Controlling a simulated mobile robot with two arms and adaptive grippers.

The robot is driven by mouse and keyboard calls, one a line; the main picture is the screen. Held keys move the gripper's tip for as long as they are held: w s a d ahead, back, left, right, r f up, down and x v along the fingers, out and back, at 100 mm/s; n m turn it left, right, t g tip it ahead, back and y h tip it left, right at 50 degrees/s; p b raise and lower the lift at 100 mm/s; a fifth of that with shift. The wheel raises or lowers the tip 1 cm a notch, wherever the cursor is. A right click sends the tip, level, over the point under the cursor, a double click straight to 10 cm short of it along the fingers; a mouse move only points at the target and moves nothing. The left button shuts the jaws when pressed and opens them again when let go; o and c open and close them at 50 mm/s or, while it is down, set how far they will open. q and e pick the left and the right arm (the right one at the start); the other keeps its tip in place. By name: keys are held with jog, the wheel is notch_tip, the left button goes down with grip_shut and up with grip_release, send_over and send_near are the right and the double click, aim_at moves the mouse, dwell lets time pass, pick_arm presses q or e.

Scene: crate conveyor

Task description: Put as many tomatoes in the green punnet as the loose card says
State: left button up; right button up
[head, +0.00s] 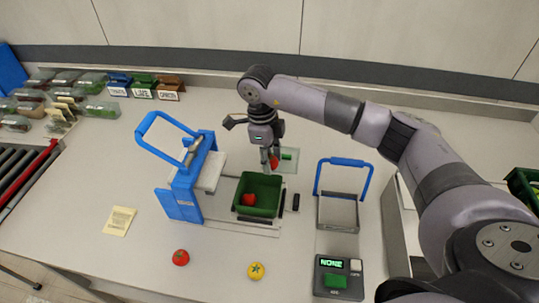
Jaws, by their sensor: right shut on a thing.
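The green punnet (268,182) stands in the middle of the table with a red tomato (248,199) inside. My right gripper (273,156) is above the punnet's far side, pointing down and shut on a small red tomato (274,163). Another red tomato (180,258) lies on the front of the table. A yellow tomato (256,271) lies to its right. A loose pale yellow card (119,221) lies at the left; its writing is too small to read. My left gripper is not in view.
A blue-handled press (182,190) stands just left of the punnet. A blue-handled frame (338,212) stands at the right, behind a device (331,264) reading "NONE". Labelled bins (143,90) and packed punnets stand at the back left.

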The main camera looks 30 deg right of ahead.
jog(key=shift+f+b, duration=0.3)
jog(key=shift+f, duration=0.3)
notch_tip(320, 180, down, 5)
jog(key=b, duration=0.2)
jog(key=shift+r+b, duration=0.2)
jog(key=shift+b, duration=0.1)
jog(key=shift+f+b, duration=0.55)
jog(key=o, duration=1.1)
